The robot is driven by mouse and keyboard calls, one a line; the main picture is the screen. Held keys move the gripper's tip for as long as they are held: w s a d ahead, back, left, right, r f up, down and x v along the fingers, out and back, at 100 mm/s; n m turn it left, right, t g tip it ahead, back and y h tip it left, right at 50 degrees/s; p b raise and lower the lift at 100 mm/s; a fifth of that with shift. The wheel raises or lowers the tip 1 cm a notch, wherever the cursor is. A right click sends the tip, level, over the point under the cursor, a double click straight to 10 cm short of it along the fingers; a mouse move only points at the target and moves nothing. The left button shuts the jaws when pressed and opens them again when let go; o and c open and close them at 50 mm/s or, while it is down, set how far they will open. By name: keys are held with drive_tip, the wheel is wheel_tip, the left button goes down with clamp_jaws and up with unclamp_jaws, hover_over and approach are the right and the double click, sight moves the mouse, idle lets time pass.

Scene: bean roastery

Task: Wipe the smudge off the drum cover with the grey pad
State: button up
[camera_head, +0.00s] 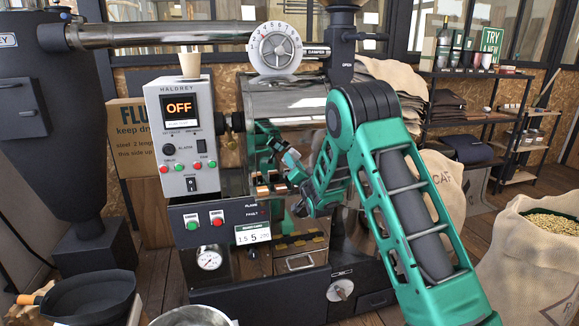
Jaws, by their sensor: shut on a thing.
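The drum cover (285,102) is the shiny, curved metal shell of the roaster in the middle of the camera_head view. It mirrors parts of my green arm, and the arm hides its right side. My gripper (300,207) is low in front of the drum, small and dark against it. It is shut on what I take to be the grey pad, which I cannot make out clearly. I cannot tell whether the pad touches the cover. I cannot make out the smudge either; reflections and my arm cover much of the surface.
The control box (183,137), its display reading OFF, stands left of the drum with a paper cup (190,65) on top. A round dial (275,48) sits above the drum. A bean sack (535,250) stands at the right. A black pan (92,297) is at the lower left.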

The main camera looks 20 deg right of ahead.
sight(299, 155)
drive_tip(key=shift+o, duration=0.2)
drive_tip(key=shift+w+d+r, duration=0.1)
drive_tip(key=shift+d, duration=4.85)
drive_tip(key=shift+a, duration=7.75)
drive_tip(key=shift+w+r, duration=0.15)
drive_tip(key=shift+r, duration=0.6)
drive_tip(key=shift+d, duration=2.1)
drive_tip(key=shift+d, duration=1.95)
drive_tip(key=shift+d, duration=3.75)
drive_tip(key=shift+c, duration=0.3)
